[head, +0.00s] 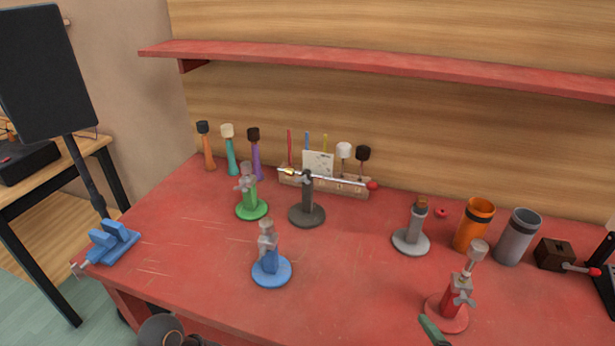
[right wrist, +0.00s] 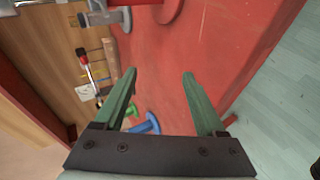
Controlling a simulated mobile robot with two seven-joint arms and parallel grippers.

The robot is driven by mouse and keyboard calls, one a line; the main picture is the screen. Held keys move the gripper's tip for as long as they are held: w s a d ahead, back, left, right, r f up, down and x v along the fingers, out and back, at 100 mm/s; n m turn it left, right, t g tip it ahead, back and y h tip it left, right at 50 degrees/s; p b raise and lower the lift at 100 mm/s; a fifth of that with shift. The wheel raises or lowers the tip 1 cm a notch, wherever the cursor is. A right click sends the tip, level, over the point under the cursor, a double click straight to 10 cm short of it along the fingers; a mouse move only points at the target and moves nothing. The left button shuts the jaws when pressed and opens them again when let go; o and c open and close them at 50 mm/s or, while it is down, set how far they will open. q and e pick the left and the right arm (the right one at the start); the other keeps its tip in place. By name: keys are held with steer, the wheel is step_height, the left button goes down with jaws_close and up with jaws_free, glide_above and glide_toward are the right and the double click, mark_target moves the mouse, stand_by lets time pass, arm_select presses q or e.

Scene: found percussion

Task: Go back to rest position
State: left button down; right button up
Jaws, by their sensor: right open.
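My right gripper (right wrist: 160,76) is open in the right wrist view, its two green fingers wide apart with nothing between them. In the head view only a green fingertip of the right gripper (head: 432,332) shows at the bottom edge, just left of the red stand (head: 447,313). The red table (head: 190,270) lies beneath it. My left gripper is not in view.
A blue stand (head: 271,270), green stand (head: 252,209), black stand (head: 306,214) and grey stand (head: 411,240) are on the table. An orange cup (head: 474,228) and grey cup (head: 517,240) stand at right. A red shelf (head: 380,61) hangs above. The front left is mostly clear.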

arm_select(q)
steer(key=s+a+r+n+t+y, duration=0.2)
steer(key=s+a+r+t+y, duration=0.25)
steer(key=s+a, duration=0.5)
arm_select(e)
steer(key=s+f+m+g, duration=0.3)
steer(key=s+m+g, duration=0.1)
steer(key=s+m, duration=0.3)
steer(key=s+f+m+g, duration=0.3)
steer(key=s+m+g, duration=0.1)
steer(key=s+m, duration=0.3)
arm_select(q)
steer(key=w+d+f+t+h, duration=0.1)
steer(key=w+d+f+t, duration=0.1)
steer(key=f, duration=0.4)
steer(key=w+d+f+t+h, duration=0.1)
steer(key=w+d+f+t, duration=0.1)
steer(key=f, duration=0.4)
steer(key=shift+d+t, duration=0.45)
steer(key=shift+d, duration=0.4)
arm_select(e)
steer(key=w+a+f+t+y, duration=0.3)
steer(key=w+f+t, duration=0.1)
steer(key=f, duration=0.7)
steer(key=shift+w+a+f+t, duration=0.15)
steer(key=shift+a+t, duration=0.2)
steer(key=shift+t, duration=0.55)
